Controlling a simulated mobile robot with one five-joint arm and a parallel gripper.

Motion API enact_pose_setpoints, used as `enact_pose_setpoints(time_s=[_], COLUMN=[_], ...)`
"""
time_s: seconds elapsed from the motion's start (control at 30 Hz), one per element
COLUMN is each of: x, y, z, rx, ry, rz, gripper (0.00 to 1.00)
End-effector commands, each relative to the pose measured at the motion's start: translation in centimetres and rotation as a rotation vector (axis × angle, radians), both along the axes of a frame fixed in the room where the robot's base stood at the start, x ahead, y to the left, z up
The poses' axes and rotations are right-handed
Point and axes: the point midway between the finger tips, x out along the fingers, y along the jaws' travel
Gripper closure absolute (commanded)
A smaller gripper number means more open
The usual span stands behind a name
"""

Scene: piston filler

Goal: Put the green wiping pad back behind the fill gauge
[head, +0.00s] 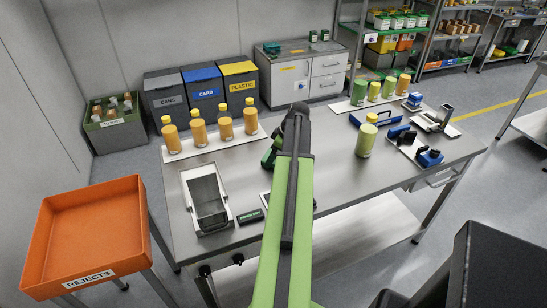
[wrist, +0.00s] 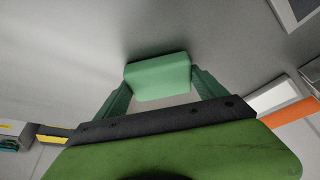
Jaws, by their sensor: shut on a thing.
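My gripper (wrist: 160,92) is shut on the green wiping pad (wrist: 158,74) in the wrist view. The pad is a pale green block between the two dark green fingers, with grey surface beyond it. In the head view my green and black arm reaches over the steel table. A dark green part of my gripper (head: 268,157) shows left of the arm, but the pad cannot be made out there. I cannot tell which thing is the fill gauge; something beside the arm is largely hidden by it.
A metal hopper-like tray (head: 205,190) stands at the table's front left, with a small dark sign (head: 250,217) beside it. Orange-filled bottles (head: 198,127) stand on a white strip behind. A green container (head: 366,140) and blue-black tools (head: 430,157) are right. An orange rejects bin (head: 85,235) stands left.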

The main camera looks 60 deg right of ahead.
Motion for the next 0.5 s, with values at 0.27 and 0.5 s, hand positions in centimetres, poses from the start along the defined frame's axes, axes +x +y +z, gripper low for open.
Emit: enact_pose_setpoints(time_s=[0.27, 0.5], x=[-0.04, -0.06], y=[-0.03, -0.04], z=[-0.11, 0.41], rx=[0.0, 0.0], ry=[0.0, 0.0], rz=[-0.001, -0.001], gripper=[0.0, 0.0])
